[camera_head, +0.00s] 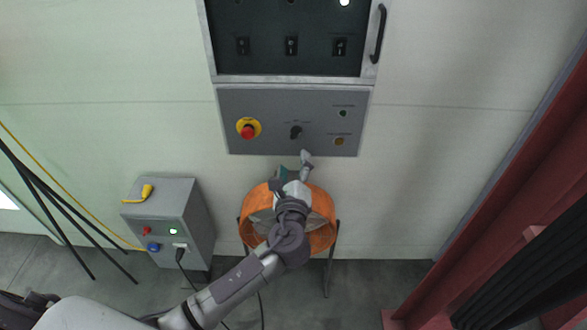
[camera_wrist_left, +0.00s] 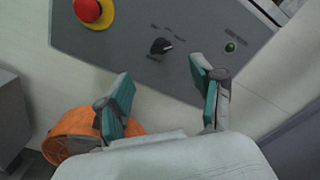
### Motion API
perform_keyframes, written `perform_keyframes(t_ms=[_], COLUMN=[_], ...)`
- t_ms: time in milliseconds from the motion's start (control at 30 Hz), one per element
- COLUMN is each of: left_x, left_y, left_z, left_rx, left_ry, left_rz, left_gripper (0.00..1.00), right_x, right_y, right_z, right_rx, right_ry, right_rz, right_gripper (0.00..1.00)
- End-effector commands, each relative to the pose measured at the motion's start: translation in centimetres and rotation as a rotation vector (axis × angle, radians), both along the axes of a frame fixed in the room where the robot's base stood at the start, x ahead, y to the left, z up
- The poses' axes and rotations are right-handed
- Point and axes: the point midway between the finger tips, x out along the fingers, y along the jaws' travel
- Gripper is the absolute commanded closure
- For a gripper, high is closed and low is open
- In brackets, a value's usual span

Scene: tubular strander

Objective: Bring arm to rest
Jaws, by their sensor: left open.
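My left arm reaches up from the bottom left in the head view, and its gripper (camera_head: 293,172) is just below the grey control panel (camera_head: 270,104). In the left wrist view the gripper (camera_wrist_left: 164,105) is open, with nothing between its teal-padded fingers. The black rotary knob (camera_wrist_left: 161,46) on the panel lies ahead of the fingers, apart from them; it also shows in the head view (camera_head: 296,132). My right gripper is in neither view.
A red emergency button (camera_head: 248,130) sits left of the knob. An orange drum fan (camera_head: 321,236) stands behind and below my arm. A grey box (camera_head: 172,222) with a plugged cable is at left. Red beams (camera_head: 510,190) rise at right.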

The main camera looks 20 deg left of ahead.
Motion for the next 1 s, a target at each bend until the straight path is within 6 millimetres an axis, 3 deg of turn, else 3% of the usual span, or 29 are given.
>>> perform_keyframes(t_ms=[200, 700, 767, 867, 1000], left_x=[-1.3, -1.2, -1.2, -1.2, -2.6], left_y=[-0.4, -0.3, -0.2, 0.1, 1.0], left_z=[0.0, -0.5, -1.9, -6.6, -16.8], left_rx=[0.0, -0.007, -0.026, -0.097, -0.278], left_ry=[0.0, 0.008, 0.031, 0.105, 0.265], left_rz=[0.0, -0.001, -0.002, -0.006, 0.008], left_gripper=[0.33, 0.33, 0.33, 0.33, 0.33], right_x=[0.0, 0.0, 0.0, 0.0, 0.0], right_y=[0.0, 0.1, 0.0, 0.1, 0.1], right_z=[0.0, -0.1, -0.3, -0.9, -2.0], right_rx=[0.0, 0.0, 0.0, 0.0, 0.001], right_ry=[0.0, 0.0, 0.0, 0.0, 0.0], right_rz=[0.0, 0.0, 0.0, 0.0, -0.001], right_gripper=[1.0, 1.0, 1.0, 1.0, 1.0])
